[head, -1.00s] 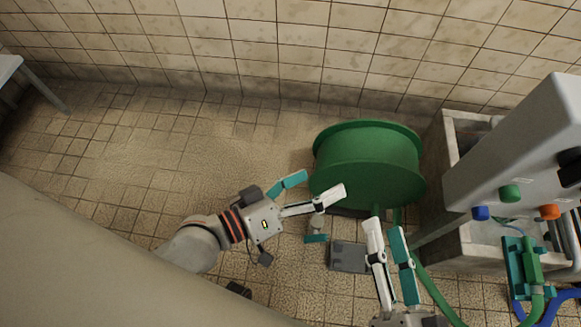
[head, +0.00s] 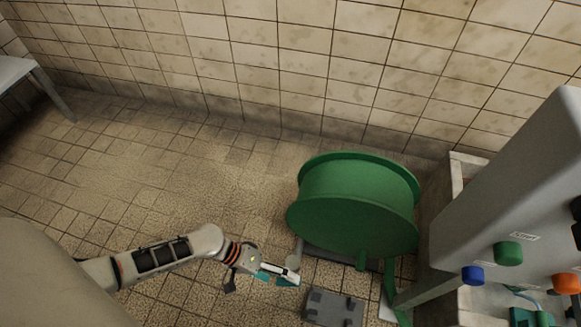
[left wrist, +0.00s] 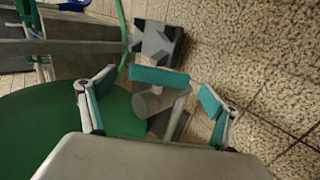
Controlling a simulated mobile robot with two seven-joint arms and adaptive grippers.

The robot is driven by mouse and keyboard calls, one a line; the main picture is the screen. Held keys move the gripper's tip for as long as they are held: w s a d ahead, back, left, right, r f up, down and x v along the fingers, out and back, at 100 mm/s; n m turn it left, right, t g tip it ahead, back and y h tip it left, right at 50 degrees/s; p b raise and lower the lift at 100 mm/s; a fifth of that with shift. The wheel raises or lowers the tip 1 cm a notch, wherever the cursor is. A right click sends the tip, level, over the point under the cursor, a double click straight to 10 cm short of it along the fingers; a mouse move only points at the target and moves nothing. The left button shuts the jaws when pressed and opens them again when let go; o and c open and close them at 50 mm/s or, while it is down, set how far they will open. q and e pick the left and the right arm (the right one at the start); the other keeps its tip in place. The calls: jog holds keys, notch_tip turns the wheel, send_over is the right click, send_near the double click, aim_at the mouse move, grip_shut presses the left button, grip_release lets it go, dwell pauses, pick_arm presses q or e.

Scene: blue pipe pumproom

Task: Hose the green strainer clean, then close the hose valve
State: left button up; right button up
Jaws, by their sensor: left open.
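A valve with a grey cylindrical body (left wrist: 155,103) and a teal bar handle (left wrist: 160,77) stands beside the green hose reel (head: 350,225). In the left wrist view it lies between the spread fingers of my left gripper (left wrist: 157,108), with clear gaps on both sides. In the head view my left gripper (head: 283,276) is at the reel's lower left and largely covers the valve. My right gripper is out of view. I cannot make out a green strainer in these frames.
A grey block (head: 333,307) sits on the floor below the reel. A grey cabinet (head: 510,190) with coloured knobs and a concrete trough (head: 462,165) stand to the right. A table (head: 25,75) is at far left. The floor at left is clear.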

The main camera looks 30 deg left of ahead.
aim_at(287, 282)
pick_arm(q)
jog(key=x, duration=0.1)
jog(key=b+x, duration=0.1)
jog(key=x, duration=0.1)
jog(key=shift+s+d+f, duration=0.15)
jog(key=shift+f, duration=0.1)
jog(key=shift+d, duration=0.2)
jog(key=shift+w, duration=0.25)
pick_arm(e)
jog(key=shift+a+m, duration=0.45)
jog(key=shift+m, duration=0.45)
pick_arm(q)
jog(key=c, duration=1.1)
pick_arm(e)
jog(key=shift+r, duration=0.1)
